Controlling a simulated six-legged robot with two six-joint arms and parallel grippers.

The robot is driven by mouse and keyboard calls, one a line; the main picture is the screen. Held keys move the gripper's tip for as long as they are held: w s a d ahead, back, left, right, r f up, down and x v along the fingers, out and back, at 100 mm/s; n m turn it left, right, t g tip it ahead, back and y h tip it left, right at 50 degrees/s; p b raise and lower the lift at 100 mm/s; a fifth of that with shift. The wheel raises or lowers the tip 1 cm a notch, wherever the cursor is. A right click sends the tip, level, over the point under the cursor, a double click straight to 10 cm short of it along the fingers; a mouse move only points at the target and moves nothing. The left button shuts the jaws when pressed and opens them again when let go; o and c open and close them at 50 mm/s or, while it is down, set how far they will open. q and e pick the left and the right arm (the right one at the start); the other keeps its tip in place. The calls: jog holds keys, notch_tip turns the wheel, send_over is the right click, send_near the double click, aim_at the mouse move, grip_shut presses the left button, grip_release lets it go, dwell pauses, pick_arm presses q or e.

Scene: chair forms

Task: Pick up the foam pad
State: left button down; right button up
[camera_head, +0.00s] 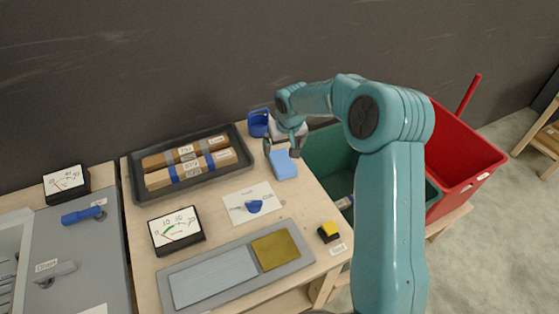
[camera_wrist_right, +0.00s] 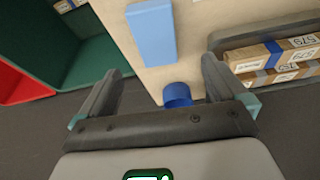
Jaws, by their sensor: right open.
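The foam pad is probably the light blue block (camera_head: 284,165) lying flat on the wooden table near its far right edge. It also shows in the right wrist view (camera_wrist_right: 152,34), at the top, beyond the fingertips. My right gripper (camera_head: 282,149) is open and empty, just behind the blue block in the head view. In the wrist view its two fingers (camera_wrist_right: 160,70) are spread wide, with the block ahead of the gap. I cannot tell the gripper's exact height above the table. My left gripper is not in view.
A blue cup-like object (camera_head: 257,124) stands by the far table edge, close to the gripper. A black tray (camera_head: 223,131) with wrapped bars lies left. Green (camera_head: 322,160) and red (camera_head: 456,150) bins stand right. A dial meter (camera_head: 176,231) and yellow button (camera_head: 328,230) are nearer.

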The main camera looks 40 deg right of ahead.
aim_at(282, 161)
jog(key=x, duration=0.3)
jog(key=shift+s+d+f, duration=0.15)
jog(key=shift+d, duration=0.1)
jog(key=shift+f, duration=0.3)
jog(key=shift+a+f+p, duration=0.1)
jog(key=shift+f+p, duration=0.45)
jog(key=shift+p, duration=0.15)
jog(key=x, duration=0.2)
jog(key=p+x, duration=0.1)
jog(key=x, duration=0.1)
jog(key=shift+d+f, duration=0.3)
jog(key=shift+a, duration=0.15)
jog(key=c, duration=1.1)
